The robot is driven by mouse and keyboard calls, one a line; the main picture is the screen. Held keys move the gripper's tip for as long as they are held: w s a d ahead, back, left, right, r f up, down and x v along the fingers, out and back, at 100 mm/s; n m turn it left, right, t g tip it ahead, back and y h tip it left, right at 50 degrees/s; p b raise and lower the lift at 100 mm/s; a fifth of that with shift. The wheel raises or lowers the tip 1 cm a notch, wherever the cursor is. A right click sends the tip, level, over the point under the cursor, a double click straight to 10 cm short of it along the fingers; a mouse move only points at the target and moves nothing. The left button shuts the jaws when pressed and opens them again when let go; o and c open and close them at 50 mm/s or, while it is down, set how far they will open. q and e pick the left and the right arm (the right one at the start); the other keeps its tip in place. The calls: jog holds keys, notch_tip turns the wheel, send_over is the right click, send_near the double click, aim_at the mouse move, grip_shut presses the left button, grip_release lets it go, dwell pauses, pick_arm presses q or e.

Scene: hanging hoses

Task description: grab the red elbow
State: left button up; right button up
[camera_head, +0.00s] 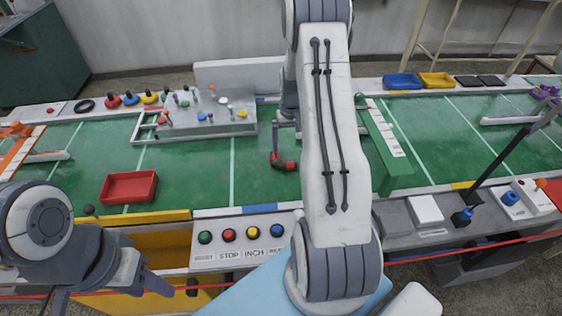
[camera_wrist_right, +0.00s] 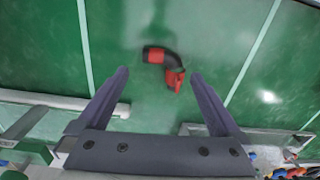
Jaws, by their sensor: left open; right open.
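The red elbow (camera_head: 284,162) is a bent black pipe piece with red ends, lying on the green work surface (camera_head: 210,175) near the middle. In the right wrist view the elbow (camera_wrist_right: 164,64) sits beyond and between the fingertips of my right gripper (camera_wrist_right: 159,74), which is open and empty. The elbow's right red end is close to the right finger in that picture; I cannot tell the height between them. In the head view my right gripper (camera_head: 286,124) is partly hidden by its own arm, above the elbow. My left gripper (camera_head: 110,292) is open and empty at the lower left.
A red tray (camera_head: 129,187) lies left of the elbow. A grey fixture board (camera_head: 210,122) with colored knobs stands behind it. A button panel (camera_head: 240,238) lines the front edge. A green block (camera_head: 385,150) stands to the right. The surface around the elbow is clear.

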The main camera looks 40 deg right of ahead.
send_over(288, 166)
jog(key=f, duration=0.4)
jog(key=shift+d+f+p, duration=0.25)
jog(key=shift+f+p, duration=0.05)
jog(key=shift+f, duration=0.1)
jog(key=f+p, duration=0.1)
jog(key=f, duration=0.3)
jog(key=shift+a+f+p, duration=0.2)
jog(key=shift+f+p, duration=0.15)
jog(key=shift+f, duration=0.4)
jog(key=shift+c, duration=0.3)
jog(key=c, duration=1.5)
